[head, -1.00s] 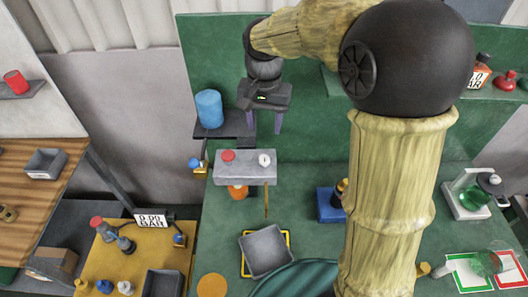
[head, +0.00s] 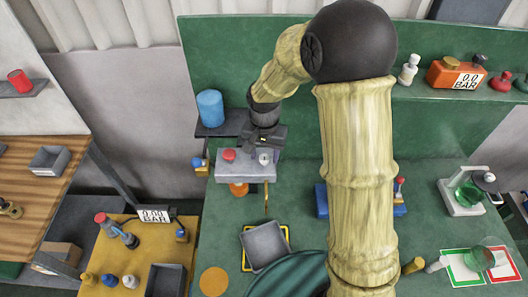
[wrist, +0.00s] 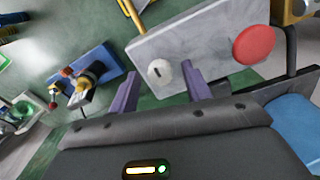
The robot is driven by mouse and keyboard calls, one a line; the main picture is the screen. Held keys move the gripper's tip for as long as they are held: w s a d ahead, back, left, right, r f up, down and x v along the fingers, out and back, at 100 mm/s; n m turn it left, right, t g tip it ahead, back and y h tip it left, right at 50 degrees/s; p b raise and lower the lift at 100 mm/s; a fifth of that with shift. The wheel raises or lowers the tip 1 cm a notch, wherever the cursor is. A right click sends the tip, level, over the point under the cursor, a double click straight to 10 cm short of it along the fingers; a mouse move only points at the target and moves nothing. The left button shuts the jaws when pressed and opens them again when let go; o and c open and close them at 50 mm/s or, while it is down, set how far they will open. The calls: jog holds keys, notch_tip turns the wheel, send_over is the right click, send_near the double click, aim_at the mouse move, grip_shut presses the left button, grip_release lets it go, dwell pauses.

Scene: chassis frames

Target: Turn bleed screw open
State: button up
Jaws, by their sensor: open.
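The bleed screw appears to be the white round knob with a dark slot (wrist: 160,72), on the face of a pale grey block (wrist: 205,35). In the head view the knob (head: 265,158) sits at the right of the block (head: 245,173), partly below my gripper (head: 263,148). In the wrist view my gripper (wrist: 160,76) is open, its two purple fingers apart. The knob appears between the fingertips; whether they touch it or hover short of it I cannot tell. A red round button (wrist: 254,45) is on the same block, to the right of the fingers.
A blue cylinder (head: 210,107) stands on a dark shelf beside the block. An orange round part (head: 238,188) hangs under the block. A grey tray (head: 264,246) lies below on the green bench. A blue block (wrist: 95,75) with fittings is at the left in the wrist view.

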jog(key=c, duration=1)
jog(key=shift+n, duration=0.4)
jog(key=n, duration=0.9)
jog(key=shift+n, duration=0.4)
jog(key=n+p, duration=0.1)
jog(key=n, duration=0.4)
jog(key=shift+n+p, duration=1.05)
jog(key=shift+n, duration=1.35)
